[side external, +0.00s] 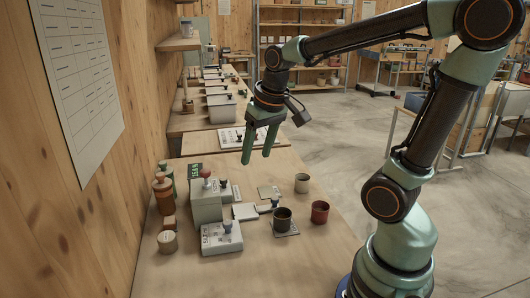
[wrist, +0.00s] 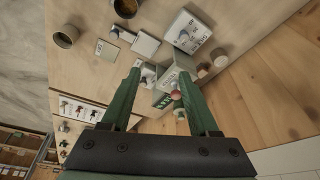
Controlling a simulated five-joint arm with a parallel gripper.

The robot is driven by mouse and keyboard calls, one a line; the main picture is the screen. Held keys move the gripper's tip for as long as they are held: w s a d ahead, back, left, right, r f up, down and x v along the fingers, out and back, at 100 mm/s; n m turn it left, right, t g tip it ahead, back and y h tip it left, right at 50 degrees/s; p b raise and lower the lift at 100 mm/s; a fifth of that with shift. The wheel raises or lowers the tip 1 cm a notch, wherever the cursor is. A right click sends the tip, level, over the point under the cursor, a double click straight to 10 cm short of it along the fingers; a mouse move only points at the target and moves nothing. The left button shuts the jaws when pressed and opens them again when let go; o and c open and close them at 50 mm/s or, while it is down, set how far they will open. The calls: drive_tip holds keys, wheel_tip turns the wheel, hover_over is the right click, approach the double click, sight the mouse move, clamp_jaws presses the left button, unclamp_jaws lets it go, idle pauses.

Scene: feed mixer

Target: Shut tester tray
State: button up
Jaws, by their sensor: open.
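The tester (side external: 206,207) is a pale grey-green box with a red knob on top and a green display, standing near the wall. It also shows between my fingers in the wrist view (wrist: 171,80). What looks like its tray (side external: 245,211) is a flat white plate sticking out to the tester's right, with a small dark-blue knob (side external: 275,201) at its outer end. In the wrist view the tray (wrist: 145,44) lies beyond my left fingertip. My gripper (side external: 257,159) is open and empty, fingers pointing down, above and behind the tester, touching nothing.
A white box with a blue knob (side external: 221,238) stands in front of the tester. A dark cup (side external: 282,220), a red cup (side external: 319,212) and a pale cup (side external: 302,183) stand to the right. Jars (side external: 162,193) line the wall. The front of the bench is clear.

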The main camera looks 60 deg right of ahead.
sight(275, 198)
drive_tip(key=w+d+f+m+g, duration=0.3)
drive_tip(key=d+f+m, duration=0.35)
drive_tip(key=d, duration=0.65)
drive_tip(key=shift+n+y, duration=0.4)
drive_tip(key=shift+n, duration=0.15)
wheel_tip(275, 198, down, 14)
drive_tip(key=shift+s+f, duration=0.1)
drive_tip(key=shift+s, duration=0.05)
clamp_jaws()
idle(0.5)
